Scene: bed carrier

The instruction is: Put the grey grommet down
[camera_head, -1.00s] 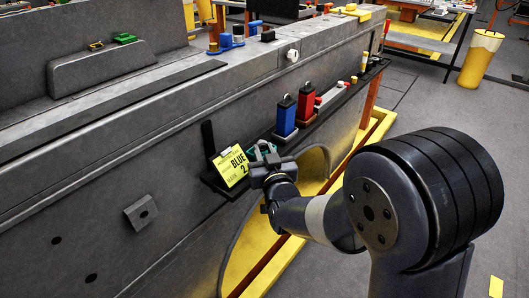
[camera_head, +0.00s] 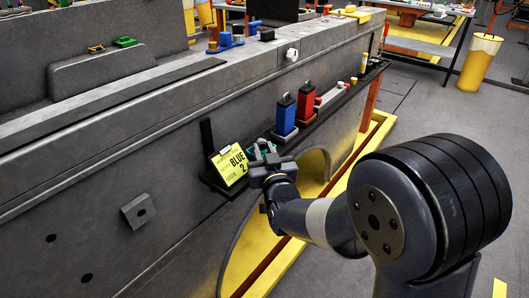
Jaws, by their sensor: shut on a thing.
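My gripper (camera_head: 264,157) is over the narrow black shelf on the side of the grey bed, just right of the yellow card (camera_head: 230,166) reading "BLUE 2". It is shut on the grey grommet, which is small and mostly hidden at the fingertips; I cannot tell whether it touches the shelf. A green thing (camera_head: 255,152) shows just behind the fingers, partly covered.
A blue block (camera_head: 285,117) and a red block (camera_head: 306,104) stand on the shelf beyond my gripper, with a red and grey piece (camera_head: 331,98) farther along. A black upright (camera_head: 207,138) stands behind the card. A yellow ledge (camera_head: 345,172) runs below.

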